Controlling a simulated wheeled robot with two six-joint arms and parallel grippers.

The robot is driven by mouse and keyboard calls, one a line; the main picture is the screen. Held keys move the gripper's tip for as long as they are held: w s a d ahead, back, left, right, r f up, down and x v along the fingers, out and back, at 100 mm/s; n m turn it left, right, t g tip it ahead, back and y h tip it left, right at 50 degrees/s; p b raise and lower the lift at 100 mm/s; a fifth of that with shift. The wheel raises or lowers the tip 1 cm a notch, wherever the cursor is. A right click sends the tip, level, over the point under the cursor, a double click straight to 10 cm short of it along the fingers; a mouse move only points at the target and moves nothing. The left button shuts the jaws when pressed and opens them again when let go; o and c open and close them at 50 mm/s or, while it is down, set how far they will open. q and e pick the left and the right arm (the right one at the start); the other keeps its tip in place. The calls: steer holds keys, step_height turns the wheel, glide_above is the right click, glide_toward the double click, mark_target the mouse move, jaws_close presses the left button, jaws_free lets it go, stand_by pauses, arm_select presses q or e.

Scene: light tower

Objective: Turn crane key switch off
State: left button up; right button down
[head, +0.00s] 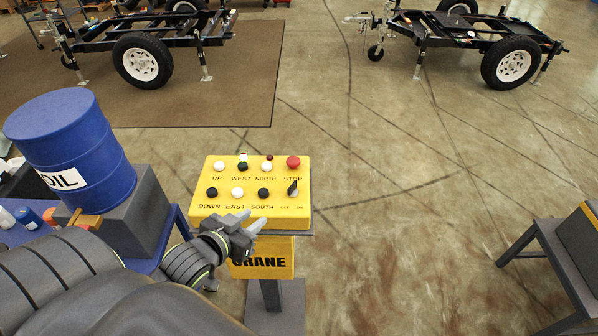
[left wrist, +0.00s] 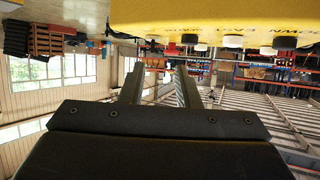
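The yellow crane control box (head: 213,204) stands on a post, mid-picture in the head view. Its black key switch (head: 292,188) is at the box's lower right, above the OFF and ON labels, its handle tilted slightly right. My left gripper (head: 251,221) is at the box's front edge, left of and nearer than the key switch, and does not touch the switch. In the left wrist view its two fingers (left wrist: 158,84) are apart with nothing between them. The box's yellow underside or side (left wrist: 200,15) fills the top there, with several buttons. My right gripper is not in view.
Black and white buttons and a red STOP button (head: 293,162) crowd the box top. A blue oil barrel (head: 75,140) on a grey block stands left. A dark stand (head: 555,250) is at the right. Trailers (head: 480,35) stand far back. Floor right of the box is clear.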

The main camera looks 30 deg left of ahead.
mark_target(290, 187)
arm_select(q)
steer(key=shift+t, duration=0.3)
steer(key=p+x, duration=0.1)
steer(key=x, duration=0.4)
steer(key=r+p+x, duration=0.1)
steer(key=x, duration=0.5)
steer(key=w+d+r+p+x, duration=0.1)
steer(key=x, duration=0.4)
steer(key=shift+w+d+r+p, duration=0.15)
steer(key=shift+w+p, duration=0.1)
steer(key=shift+p, duration=0.15)
steer(key=shift+c, duration=0.3)
jaws_close()
